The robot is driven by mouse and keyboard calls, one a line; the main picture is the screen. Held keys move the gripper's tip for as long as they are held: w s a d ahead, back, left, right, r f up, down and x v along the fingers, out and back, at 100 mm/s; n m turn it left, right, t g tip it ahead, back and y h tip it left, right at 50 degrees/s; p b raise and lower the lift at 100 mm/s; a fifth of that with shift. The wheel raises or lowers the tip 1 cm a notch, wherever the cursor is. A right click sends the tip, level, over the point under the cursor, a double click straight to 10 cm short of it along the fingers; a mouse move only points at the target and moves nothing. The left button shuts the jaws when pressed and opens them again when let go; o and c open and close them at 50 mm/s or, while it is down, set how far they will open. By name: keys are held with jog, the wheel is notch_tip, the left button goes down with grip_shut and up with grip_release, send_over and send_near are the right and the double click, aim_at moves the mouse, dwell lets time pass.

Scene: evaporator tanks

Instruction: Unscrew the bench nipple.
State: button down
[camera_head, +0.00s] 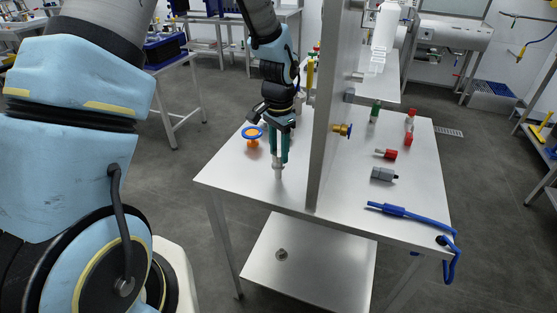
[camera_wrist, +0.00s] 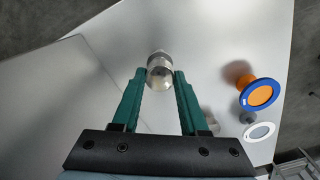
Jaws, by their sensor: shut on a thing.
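The bench nipple (camera_head: 278,165) is a short silvery metal fitting standing on the steel bench top, left of the upright panel. In the wrist view the nipple (camera_wrist: 160,72) sits at the tips of my green fingers. My gripper (camera_head: 279,152) points down at it from above, and in the wrist view my gripper (camera_wrist: 160,80) has one finger against each side of it. The gripper is shut on the nipple. The lower end of the nipple is partly hidden in the wrist view.
An orange valve with a blue ring (camera_head: 252,138) stands close left of my gripper. The tall steel panel (camera_head: 326,110) rises close on the right, with a brass fitting (camera_head: 343,130).

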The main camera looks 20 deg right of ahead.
aim_at(279, 153)
jog(key=shift+r+p, duration=0.5)
jog(key=shift+r, duration=0.25)
jog(key=shift+r+p, duration=0.9)
jog(key=shift+r, duration=1.45)
